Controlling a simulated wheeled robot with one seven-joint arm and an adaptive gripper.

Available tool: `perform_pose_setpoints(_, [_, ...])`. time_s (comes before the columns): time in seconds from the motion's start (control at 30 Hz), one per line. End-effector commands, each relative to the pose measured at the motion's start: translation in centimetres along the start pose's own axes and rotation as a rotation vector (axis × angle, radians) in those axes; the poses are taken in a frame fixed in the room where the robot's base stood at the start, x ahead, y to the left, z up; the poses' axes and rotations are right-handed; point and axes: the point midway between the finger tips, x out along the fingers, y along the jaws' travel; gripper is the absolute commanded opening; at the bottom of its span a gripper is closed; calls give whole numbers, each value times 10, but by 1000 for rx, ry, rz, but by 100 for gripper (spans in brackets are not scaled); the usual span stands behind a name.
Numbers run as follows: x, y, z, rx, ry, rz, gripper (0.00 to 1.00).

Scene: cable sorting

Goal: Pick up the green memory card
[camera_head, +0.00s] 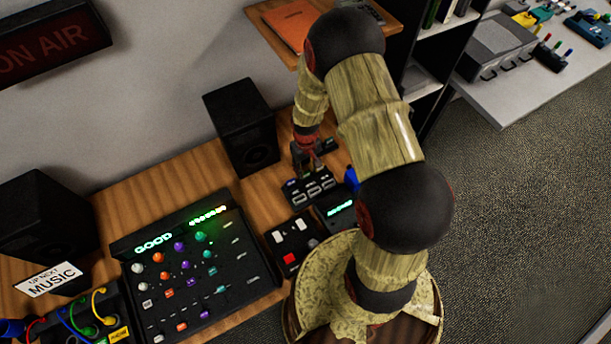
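I cannot make out a green memory card anywhere in this view. My gripper (308,164) points down over the back right of the wooden desk, just behind a small black box with several light-marked slots (310,187). The gripper is small and dark here, and I cannot tell whether its fingers are open or shut, or whether they hold anything. My arm hides part of the desk's right end. A small blue object (351,178) shows beside the slotted box, partly behind my arm.
A large black mixing console (195,262) fills the desk's middle. A black speaker (242,126) stands left of my gripper. A black unit with a red button (291,243) and one with a green display (338,209) sit in front. A wooden shelf (268,34) hangs behind my arm.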

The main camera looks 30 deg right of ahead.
Motion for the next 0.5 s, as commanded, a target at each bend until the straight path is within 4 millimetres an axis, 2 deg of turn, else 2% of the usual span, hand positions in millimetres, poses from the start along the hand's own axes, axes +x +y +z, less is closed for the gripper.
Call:
perform_pose_setpoints(0.1, [20, 0, 0, 0, -1, 0, 32])
perform_pose_setpoints(0.2, [27, 0, -1, 0, 0, 0, 32])
perform_pose_setpoints(0.4, [27, 0, -1, 0, 2, 0, 32])
perform_pose_setpoints(0.5, [27, 0, -1, 0, 1, 0, 27])
